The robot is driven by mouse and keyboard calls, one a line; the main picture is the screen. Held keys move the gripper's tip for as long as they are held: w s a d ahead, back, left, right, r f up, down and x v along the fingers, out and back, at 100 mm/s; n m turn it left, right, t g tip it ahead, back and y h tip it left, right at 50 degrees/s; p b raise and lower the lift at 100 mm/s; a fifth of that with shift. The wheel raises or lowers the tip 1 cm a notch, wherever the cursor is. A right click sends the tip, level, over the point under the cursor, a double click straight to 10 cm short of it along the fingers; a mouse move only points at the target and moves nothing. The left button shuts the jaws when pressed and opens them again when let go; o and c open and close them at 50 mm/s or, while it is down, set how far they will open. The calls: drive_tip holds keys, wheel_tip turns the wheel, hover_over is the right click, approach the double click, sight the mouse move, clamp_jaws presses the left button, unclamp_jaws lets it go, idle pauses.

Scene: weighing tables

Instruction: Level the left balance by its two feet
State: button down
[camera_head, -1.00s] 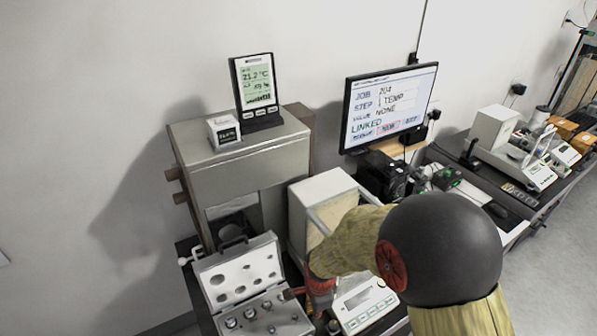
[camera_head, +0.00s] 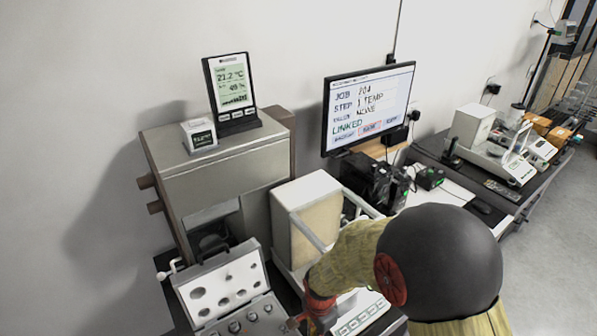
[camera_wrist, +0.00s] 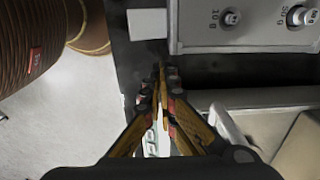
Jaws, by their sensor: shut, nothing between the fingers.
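The left balance (camera_head: 308,187) has a white-topped, cream box housing with a light control panel (camera_head: 362,314) in front, partly hidden behind my arm in the head view. In the wrist view, a pale grey part that looks like its body (camera_wrist: 250,97) lies right of my fingers. My gripper (camera_wrist: 161,72) is shut and empty, its fingertips together over the dark table top beside the balance. I cannot make out either levelling foot clearly; my fingers and arm cover that area. The bubble level cannot be read.
An open weight case (camera_head: 222,288) stands left of the balance; its front edge (camera_wrist: 240,48) is close beyond my fingertips. A grey cabinet (camera_head: 215,165) with a thermometer display (camera_head: 231,90) stands behind. A monitor (camera_head: 369,106) and a second balance (camera_head: 488,140) are to the right.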

drive_tip(key=shift+f+b, duration=0.35)
drive_tip(key=shift+f, duration=0.6)
drive_tip(key=shift+s+f, duration=0.15)
drive_tip(key=shift+s, duration=0.05)
drive_tip(key=shift+s+d+f, duration=0.15)
drive_tip(key=shift+f, duration=0.1)
drive_tip(key=shift+w+r+p, duration=0.2)
drive_tip(key=shift+w+p, duration=0.15)
drive_tip(key=shift+w, duration=0.05)
drive_tip(key=shift+w+a, duration=0.3)
drive_tip(key=shift+r, duration=0.1)
drive_tip(key=shift+a, duration=0.2)
